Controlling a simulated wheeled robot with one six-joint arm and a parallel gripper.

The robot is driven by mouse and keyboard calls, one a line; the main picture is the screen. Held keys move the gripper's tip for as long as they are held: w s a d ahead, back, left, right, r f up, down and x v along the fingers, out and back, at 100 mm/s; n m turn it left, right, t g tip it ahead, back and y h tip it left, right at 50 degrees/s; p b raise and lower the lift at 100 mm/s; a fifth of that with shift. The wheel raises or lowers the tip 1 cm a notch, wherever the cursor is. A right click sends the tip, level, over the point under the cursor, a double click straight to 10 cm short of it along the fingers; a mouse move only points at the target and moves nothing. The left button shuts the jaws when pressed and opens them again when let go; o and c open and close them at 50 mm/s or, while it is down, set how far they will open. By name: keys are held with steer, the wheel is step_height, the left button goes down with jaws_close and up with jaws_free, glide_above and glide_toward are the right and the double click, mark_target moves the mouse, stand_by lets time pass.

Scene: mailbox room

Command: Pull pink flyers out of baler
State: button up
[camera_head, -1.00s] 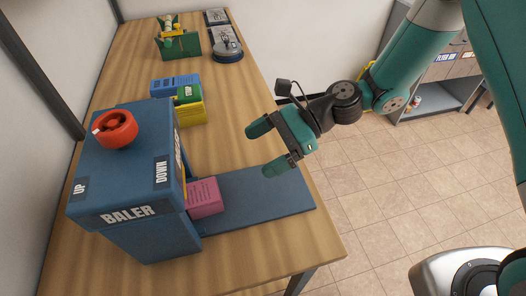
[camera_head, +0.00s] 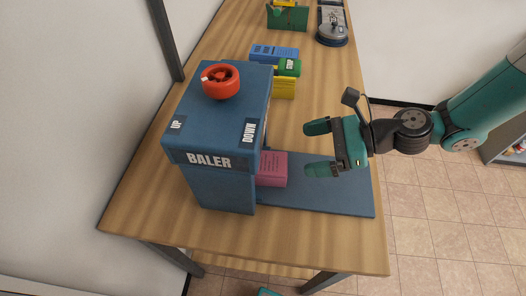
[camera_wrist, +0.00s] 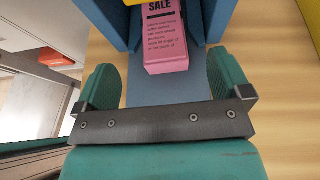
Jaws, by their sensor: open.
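The pink flyers (camera_head: 272,169) form a block sticking partly out of the right side of the blue baler (camera_head: 212,180), on its flat blue base plate (camera_head: 330,190). The rest of the block is hidden inside the baler. In the wrist view the pink flyers (camera_wrist: 166,40) show printed text with "SALE" and lie ahead, between the baler's walls. My gripper (camera_head: 318,148) is open and empty, to the right of the flyers and above the base plate. Its two fingers (camera_wrist: 163,88) point towards the flyers, apart from them.
A green holder (camera_head: 288,18) and a dark round device (camera_head: 331,30) are farther back.

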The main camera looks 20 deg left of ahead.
mark_target(262, 162)
steer(key=p+x, duration=0.2)
steer(key=x, duration=0.9)
steer(key=shift+a+f, duration=0.1)
steer(key=shift+a, duration=0.2)
